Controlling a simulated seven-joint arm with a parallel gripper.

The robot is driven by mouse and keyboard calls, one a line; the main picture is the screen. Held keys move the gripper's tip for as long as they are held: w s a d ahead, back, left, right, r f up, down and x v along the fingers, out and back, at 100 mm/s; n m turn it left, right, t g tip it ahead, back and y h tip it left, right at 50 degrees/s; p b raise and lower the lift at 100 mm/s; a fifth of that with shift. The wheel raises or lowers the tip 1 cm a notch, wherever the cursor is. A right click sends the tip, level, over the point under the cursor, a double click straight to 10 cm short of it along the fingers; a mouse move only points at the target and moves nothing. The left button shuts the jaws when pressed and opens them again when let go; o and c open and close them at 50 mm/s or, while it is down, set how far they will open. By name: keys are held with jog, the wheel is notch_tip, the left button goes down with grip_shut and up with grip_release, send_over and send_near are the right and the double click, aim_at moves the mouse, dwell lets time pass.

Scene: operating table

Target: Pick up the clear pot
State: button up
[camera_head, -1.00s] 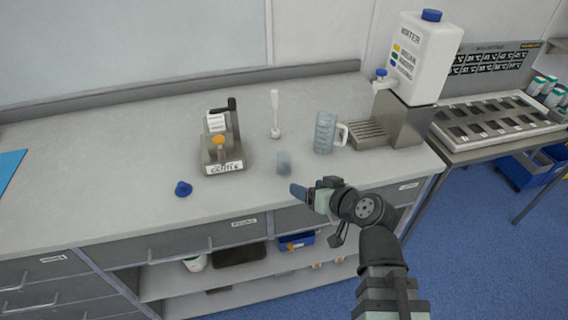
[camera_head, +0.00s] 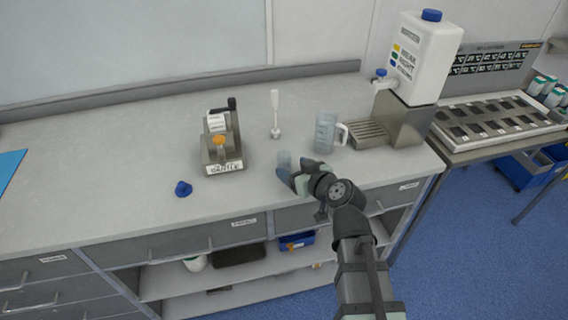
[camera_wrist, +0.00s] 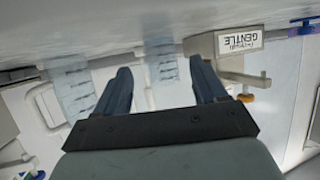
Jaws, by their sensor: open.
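The clear pot (camera_head: 284,157) is a small, see-through, bluish cup standing upright on the grey counter, between the labelled device and the jug. My gripper (camera_head: 296,171) is at the pot's near right side, low over the counter, and partly covers its lower part. In the wrist view, which is upside down, the two dark blue fingers (camera_wrist: 160,70) are spread apart. The pot (camera_wrist: 162,66) shows faintly between the fingertips. I cannot tell whether a finger touches it. My gripper is open and empty.
A clear jug with a white handle (camera_head: 325,131) stands close behind my gripper on the right. The device labelled GENTLE (camera_head: 222,150) stands to the left. A white plunger-like tool (camera_head: 275,115) stands behind, a blue knob (camera_head: 183,188) lies front left. A water tank (camera_head: 425,60) stands back right.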

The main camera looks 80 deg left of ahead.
aim_at(288, 165)
jog(key=shift+x, duration=2.85)
jog(key=c, duration=1.1)
jog(key=shift+o, duration=0.2)
notch_tip(288, 165, up, 9)
jog(key=w+a+f, duration=0.1)
jog(key=w+a, duration=0.1)
jog(key=w, duration=0.3)
jog(key=shift+w+f, duration=0.25)
jog(key=shift+w, duration=0.05)
